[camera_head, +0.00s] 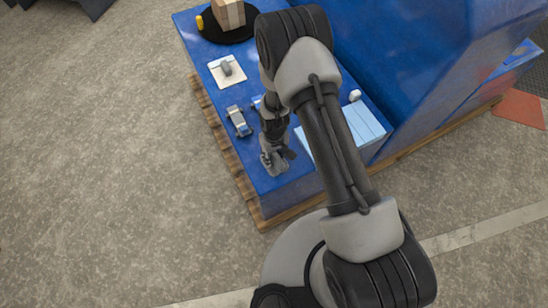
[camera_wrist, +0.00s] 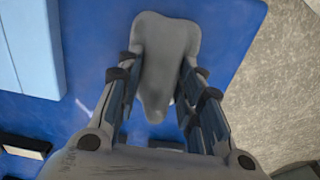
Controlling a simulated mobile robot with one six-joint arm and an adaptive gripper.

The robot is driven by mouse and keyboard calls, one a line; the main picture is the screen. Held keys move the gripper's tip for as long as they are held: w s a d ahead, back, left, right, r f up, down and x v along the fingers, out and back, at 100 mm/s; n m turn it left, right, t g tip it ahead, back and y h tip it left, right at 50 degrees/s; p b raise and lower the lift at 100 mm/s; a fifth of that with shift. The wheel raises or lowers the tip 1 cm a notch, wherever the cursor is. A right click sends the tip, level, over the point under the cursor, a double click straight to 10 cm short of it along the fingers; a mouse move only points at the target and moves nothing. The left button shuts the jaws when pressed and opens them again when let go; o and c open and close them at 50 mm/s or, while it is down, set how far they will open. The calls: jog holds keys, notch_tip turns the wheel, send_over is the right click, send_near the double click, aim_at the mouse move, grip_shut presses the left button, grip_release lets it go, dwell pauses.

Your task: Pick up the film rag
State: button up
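The film rag (camera_wrist: 163,50) is a grey, soft-looking cloth on the blue surface, wide at the far end and narrowing to a raised tip toward my wrist. In the wrist view my gripper (camera_wrist: 160,72) has its fingers spread on both sides of the rag, with the rag between them. The fingers appear apart, and I see no clear squeeze on the cloth. In the head view my gripper (camera_head: 275,158) is low over the near end of the blue bench, and the rag there is hard to tell from it.
The blue bench (camera_head: 291,190) also carries a light-blue box (camera_head: 362,127) to the right, a small grey-and-blue tool (camera_head: 239,121), a white pad (camera_head: 236,78) with a grey item, and a black disc (camera_head: 213,31) with a wooden block. A tall blue body (camera_head: 410,50) stands behind. The floor at left is clear.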

aim_at(274, 153)
jog(key=c, duration=0.6)
jog(key=shift+r, duration=0.1)
notch_tip(274, 153, up, 20)
jog(key=p, duration=0.6)
jog(key=o, duration=0.5)
grip_shut()
